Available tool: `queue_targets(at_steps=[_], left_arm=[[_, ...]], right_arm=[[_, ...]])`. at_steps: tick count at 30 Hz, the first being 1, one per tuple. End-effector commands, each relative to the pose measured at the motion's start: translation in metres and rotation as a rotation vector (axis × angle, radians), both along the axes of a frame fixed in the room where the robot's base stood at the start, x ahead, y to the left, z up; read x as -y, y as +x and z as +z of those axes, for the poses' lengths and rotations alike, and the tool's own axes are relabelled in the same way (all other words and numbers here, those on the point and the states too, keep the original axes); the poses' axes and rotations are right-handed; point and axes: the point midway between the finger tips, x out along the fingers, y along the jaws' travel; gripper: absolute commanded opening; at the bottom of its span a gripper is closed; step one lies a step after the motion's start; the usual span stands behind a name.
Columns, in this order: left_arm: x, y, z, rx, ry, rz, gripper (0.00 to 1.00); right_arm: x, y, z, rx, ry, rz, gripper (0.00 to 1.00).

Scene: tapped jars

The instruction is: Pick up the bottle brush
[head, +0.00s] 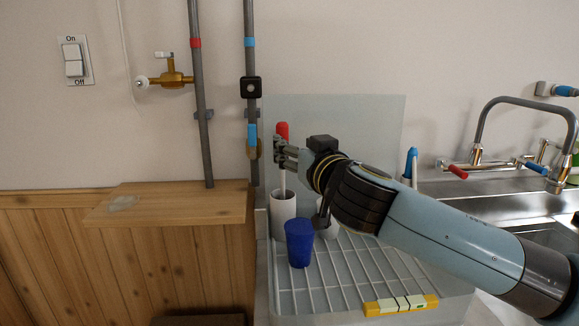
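A brush-like tool with a red handle (282,129) and a pale stem stands upright in a tall white holder (283,208) on the dish rack; its lower end is hidden inside the holder. I take it to be the bottle brush. My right gripper (279,151) reaches in from the right, with its fingers at the lower part of the red handle, covering some of it. Whether the fingers are closed on the handle or only beside it, I cannot tell. My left gripper is not in view.
A blue cup (300,243) stands in front of the holder, below my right wrist. A white item behind it is partly hidden. A blue-handled tool (411,158) stands behind my arm. A yellow level-like bar (400,305) lies at the rack's front. The wooden shelf (175,205) is mostly clear.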

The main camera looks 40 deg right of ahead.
Motion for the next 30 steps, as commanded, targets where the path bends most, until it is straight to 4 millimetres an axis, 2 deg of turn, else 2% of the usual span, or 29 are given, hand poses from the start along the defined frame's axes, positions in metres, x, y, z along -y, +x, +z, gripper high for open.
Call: queue_targets(at_steps=[3, 7, 15, 19, 25, 30], left_arm=[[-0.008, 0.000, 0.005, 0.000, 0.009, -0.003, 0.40], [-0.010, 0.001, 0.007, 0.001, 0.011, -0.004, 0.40], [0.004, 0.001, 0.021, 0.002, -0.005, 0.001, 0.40], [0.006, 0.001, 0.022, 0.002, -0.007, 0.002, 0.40], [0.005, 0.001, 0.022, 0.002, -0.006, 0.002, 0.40], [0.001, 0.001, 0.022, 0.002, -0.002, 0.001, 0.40]], right_arm=[[0.007, 0.015, 0.001, 0.000, 0.000, -0.001, 0.52], [0.011, 0.024, 0.001, -0.001, 0.000, -0.001, 0.52], [0.024, 0.061, 0.005, 0.000, 0.000, -0.001, 0.52], [0.027, 0.069, 0.003, -0.001, 0.000, 0.000, 0.52], [0.027, 0.070, 0.002, -0.001, 0.000, 0.001, 0.52], [0.027, 0.070, 0.002, -0.001, 0.000, 0.000, 0.31]])
